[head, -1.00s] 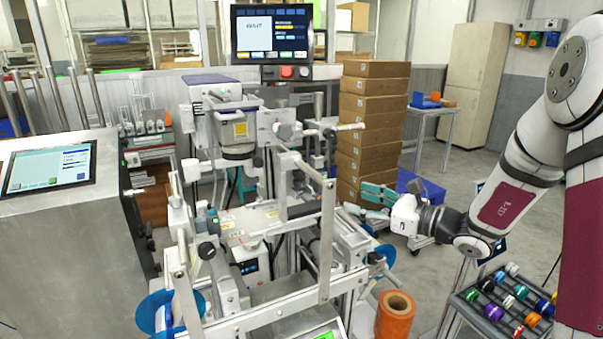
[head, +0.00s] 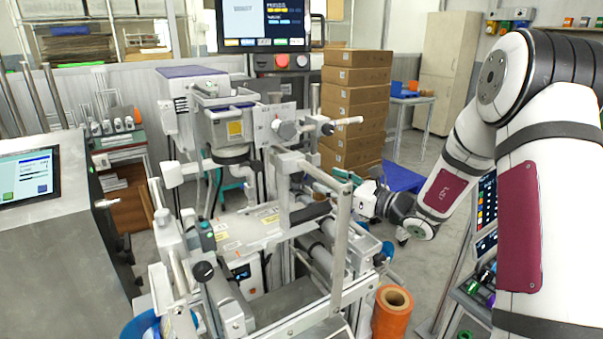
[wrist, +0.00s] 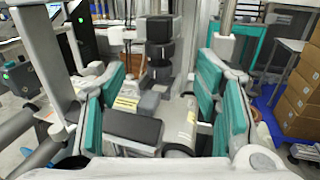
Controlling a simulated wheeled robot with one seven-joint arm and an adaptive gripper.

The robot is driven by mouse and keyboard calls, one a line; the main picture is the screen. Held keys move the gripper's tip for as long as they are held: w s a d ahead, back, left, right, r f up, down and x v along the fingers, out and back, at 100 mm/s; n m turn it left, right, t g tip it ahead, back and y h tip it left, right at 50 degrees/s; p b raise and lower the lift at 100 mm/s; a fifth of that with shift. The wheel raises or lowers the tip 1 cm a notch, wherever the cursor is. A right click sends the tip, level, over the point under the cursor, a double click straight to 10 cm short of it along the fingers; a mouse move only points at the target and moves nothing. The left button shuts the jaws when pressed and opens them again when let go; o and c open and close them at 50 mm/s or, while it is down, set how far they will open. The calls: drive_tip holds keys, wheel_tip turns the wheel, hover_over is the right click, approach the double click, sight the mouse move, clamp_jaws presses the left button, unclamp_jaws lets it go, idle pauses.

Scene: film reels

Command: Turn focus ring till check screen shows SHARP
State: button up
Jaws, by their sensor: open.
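The check screen (head: 268,24) is at the top of the head view; its large word is too faint to read surely. The lens assembly (head: 232,154) hangs under the grey camera housing on the machine. In the wrist view, its dark stacked rings (wrist: 160,42) stand upright ahead, between and beyond my fingertips; I cannot tell which ring is the focus ring. My gripper (wrist: 162,76) is open and empty, with teal finger pads spread wide. In the head view my gripper (head: 338,184) is right of the lens, apart from it, partly hidden behind the machine's frame.
Metal frame bars and rollers (head: 340,245) stand in front of my gripper. A labelled plate (head: 245,230) lies below the lens. Stacked cardboard boxes (head: 355,105) stand behind. An orange roll (head: 392,310) is at the front right, and a control cabinet (head: 60,260) is at the left.

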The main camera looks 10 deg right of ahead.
sight(304, 173)
drive_tip(key=x, duration=0.9)
drive_tip(key=shift+w+a+f, duration=0.1)
drive_tip(key=shift+w, duration=0.15)
drive_tip(key=c, duration=1.1)
